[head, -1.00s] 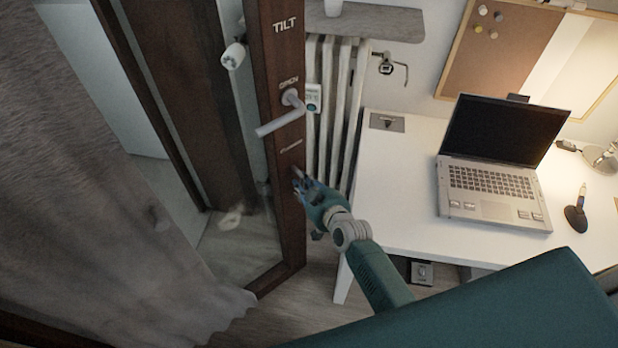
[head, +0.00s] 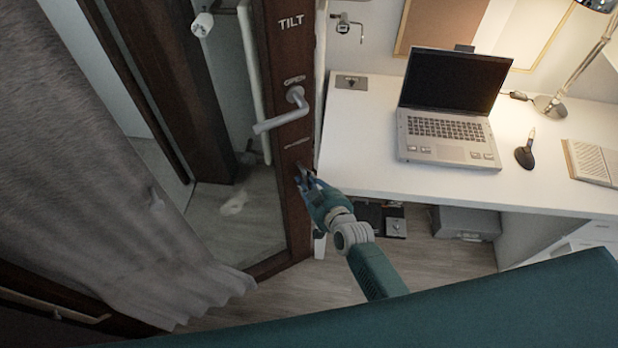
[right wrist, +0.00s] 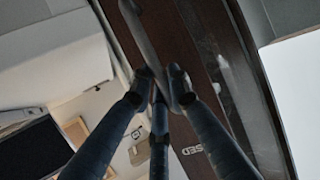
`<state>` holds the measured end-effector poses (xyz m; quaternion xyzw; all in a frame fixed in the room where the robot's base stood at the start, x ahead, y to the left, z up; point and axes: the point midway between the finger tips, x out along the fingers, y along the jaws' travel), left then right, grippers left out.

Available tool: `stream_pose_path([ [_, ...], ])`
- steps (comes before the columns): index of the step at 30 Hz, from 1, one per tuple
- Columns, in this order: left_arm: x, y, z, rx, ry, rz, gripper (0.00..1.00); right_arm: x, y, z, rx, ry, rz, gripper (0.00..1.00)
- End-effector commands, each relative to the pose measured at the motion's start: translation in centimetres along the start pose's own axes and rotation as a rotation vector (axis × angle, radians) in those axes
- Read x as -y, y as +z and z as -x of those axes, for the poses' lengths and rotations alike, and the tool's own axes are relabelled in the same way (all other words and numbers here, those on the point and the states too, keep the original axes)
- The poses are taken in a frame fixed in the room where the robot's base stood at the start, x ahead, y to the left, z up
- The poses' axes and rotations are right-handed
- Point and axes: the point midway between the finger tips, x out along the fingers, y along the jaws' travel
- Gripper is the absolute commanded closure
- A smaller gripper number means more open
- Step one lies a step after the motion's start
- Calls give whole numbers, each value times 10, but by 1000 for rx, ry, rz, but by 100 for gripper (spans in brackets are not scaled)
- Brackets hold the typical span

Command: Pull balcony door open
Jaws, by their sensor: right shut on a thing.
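The balcony door (head: 290,215) has a dark brown frame and a glass pane, with a silver lever handle (head: 283,110) pointing left. My right gripper (head: 304,172) is at the frame, below and right of the lever and apart from it. In the right wrist view, the fingers of my right gripper (right wrist: 162,92) are shut on a grey metal handle bar (right wrist: 140,35), in front of the brown frame (right wrist: 190,60). In the head view my gripper hides most of this bar. My left gripper is not in view.
The white desk (head: 345,150), with a laptop (head: 450,110), stands close to the right of the door. A grey curtain (head: 90,170) hangs at the left. A grey box (head: 465,222) stands under the desk. Some wooden floor shows in front of the door.

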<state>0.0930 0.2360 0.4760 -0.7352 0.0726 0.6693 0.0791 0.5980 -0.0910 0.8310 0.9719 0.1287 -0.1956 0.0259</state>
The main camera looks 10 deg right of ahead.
Motion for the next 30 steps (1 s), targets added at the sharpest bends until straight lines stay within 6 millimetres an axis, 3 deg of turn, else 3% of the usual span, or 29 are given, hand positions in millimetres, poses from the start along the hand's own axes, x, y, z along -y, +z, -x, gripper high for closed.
stream_pose_path([
  [1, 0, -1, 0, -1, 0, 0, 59, 2, -9, -1, -17, -2, -3, 100],
  [6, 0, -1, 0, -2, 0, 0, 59, 3, -9, -1, -18, -2, -3, 100],
  [7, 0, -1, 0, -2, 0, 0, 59, 3, -9, -1, -18, -2, -3, 81],
  [10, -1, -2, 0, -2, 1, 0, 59, 3, -8, -1, -16, -2, -3, 64],
  [22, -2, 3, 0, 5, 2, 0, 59, 1, -2, 7, -5, -1, -2, 64],
  [30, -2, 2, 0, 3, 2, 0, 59, 2, -2, 59, -7, -1, -1, 64],
])
